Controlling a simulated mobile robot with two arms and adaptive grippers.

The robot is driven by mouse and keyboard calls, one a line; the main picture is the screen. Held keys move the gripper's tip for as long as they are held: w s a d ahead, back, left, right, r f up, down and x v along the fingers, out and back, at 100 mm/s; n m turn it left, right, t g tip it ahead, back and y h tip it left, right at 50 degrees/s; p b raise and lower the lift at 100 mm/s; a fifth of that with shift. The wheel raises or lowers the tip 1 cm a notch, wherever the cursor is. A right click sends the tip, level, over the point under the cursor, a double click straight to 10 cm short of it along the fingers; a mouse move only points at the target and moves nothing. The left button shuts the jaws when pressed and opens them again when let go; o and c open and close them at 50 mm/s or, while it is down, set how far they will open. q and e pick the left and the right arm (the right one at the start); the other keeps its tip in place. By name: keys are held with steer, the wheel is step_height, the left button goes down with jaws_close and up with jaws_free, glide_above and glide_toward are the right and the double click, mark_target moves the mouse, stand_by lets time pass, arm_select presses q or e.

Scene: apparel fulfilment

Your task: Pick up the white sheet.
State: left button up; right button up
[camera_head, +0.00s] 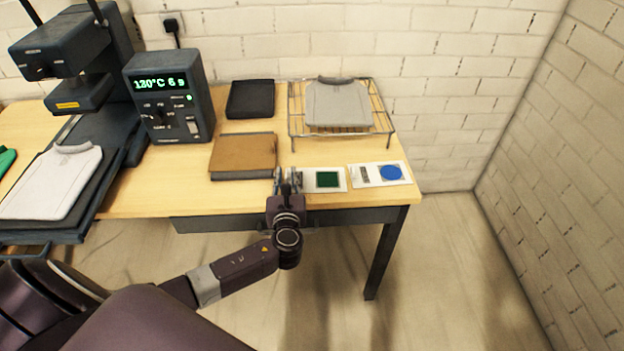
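A white sheet with a green square (335,178) lies flat near the front edge of the table. Another white sheet with a blue disc and a dark printed patch (379,182) lies just to its right. My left gripper (287,178) is at the left end of the green-square sheet and hides part of it. Its two fingers look apart, with nothing clearly held between them. I cannot tell whether they touch the sheet. My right gripper is not in view.
The wooden table (160,196) also holds a brown pad on a dark cloth (243,152), a black folded cloth (250,99), a wire rack (384,128) with a grey shirt (338,103), and a control box (168,97). A press (75,60) with a pale shirt (52,184) stands left.

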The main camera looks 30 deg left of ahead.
arm_select(q)
jaws_close()
